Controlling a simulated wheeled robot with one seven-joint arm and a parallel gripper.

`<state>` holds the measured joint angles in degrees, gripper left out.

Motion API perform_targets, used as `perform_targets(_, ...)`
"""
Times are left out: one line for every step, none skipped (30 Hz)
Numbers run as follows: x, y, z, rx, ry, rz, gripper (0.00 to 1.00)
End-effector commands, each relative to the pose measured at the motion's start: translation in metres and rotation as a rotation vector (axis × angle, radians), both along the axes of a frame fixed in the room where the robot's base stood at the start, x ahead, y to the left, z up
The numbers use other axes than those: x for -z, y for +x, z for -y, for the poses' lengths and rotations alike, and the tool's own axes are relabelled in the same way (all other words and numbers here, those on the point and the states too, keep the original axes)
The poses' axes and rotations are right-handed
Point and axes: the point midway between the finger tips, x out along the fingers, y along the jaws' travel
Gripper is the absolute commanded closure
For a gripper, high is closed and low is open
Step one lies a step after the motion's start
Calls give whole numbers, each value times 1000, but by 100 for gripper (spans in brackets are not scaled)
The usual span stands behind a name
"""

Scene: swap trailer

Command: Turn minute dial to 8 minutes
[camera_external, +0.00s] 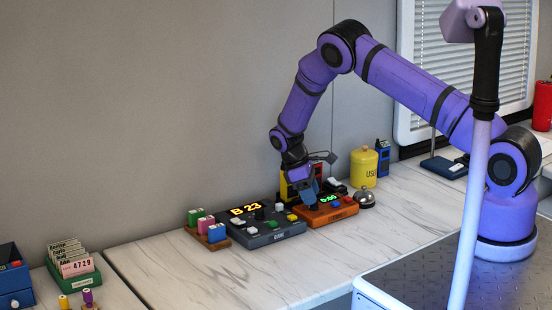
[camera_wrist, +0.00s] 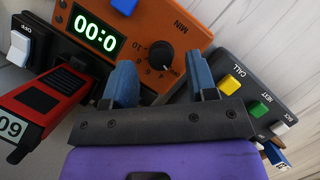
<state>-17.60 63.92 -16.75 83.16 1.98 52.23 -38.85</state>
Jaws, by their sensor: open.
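The orange timer box (camera_external: 341,213) stands on the counter with a green display (camera_external: 328,198) reading zeros. In the external view my gripper (camera_external: 303,193) hangs over the timer's left part and hides the dial.
A dark console (camera_external: 270,236) with an orange "B 23" display stands left of the timer; its CALL and NEXT buttons show in the wrist view. A red device (camera_wrist: 45,105) is close left of my fingers. A bell (camera_external: 365,199) and yellow canister (camera_external: 363,169) stand right. The front counter is clear.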

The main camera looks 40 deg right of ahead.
Motion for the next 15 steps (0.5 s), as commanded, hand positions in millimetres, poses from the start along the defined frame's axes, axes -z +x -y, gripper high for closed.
perform_targets(6,-2,2,1,-1,0,48)
perform_targets(8,-3,3,1,0,-1,48)
perform_targets(11,-4,3,1,0,-1,48)
perform_targets(13,-4,4,1,0,-1,48)
perform_targets(15,-5,4,1,0,-1,48)
perform_targets(16,-5,5,1,0,0,48)
perform_targets(17,-5,5,1,0,0,48)
perform_targets(17,-5,5,1,0,0,48)
perform_targets(18,-5,6,1,0,0,48)
perform_targets(18,-5,5,1,0,1,48)
perform_targets(18,-5,6,1,0,1,48)
perform_targets(18,-5,5,1,0,1,48)
perform_targets(18,-5,5,1,0,1,48)
perform_targets(18,-5,5,1,0,1,48)
perform_targets(18,-5,5,1,0,1,48)
